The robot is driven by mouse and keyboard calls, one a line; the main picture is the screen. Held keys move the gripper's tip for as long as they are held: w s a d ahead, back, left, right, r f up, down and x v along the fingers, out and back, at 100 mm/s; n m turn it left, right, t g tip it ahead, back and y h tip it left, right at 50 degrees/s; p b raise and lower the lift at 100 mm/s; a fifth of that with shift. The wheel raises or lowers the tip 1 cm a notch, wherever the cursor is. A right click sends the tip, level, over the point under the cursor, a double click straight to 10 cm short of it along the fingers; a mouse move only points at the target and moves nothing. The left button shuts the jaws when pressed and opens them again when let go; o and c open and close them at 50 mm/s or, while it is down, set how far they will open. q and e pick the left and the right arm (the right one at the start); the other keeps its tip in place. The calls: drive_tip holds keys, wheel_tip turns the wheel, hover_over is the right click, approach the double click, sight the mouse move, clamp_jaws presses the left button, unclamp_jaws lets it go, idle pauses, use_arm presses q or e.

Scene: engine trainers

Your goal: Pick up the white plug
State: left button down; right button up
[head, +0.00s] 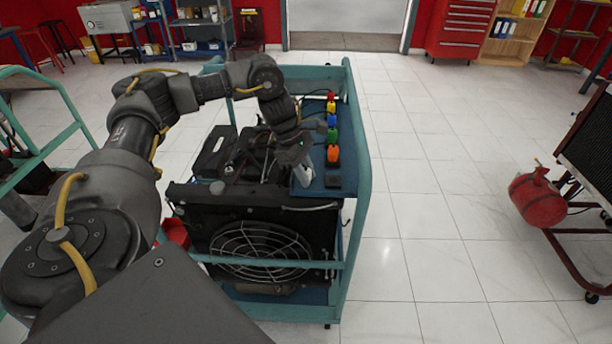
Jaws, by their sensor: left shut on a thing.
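My left arm comes in from the left and bends down over the teal engine trainer (354,200). Its gripper (300,164) is at the left side of the trainer's blue panel, shut on the white plug (302,178). The plug shows as a small pale shape below the gripper, partly covered by it. I cannot tell whether it touches the panel. My right gripper is not in view.
Red, yellow, blue, green and orange plugs (333,154) stand in a row on the panel, right of the gripper. The engine and fan guard (258,250) are close by. A red tank (538,199) is at the right. The tiled floor between is clear.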

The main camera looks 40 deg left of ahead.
sight(309, 170)
use_arm(q)
drive_tip(key=shift+r+b, duration=0.45)
drive_tip(key=shift+r, duration=0.4)
drive_tip(key=shift+w+r, duration=0.1)
drive_tip(key=shift+r, duration=0.55)
drive_tip(key=w+a+r+p, duration=0.4)
drive_tip(key=a+r, duration=0.6)
drive_tip(key=a, duration=0.3)
drive_tip(key=shift+w, duration=0.6)
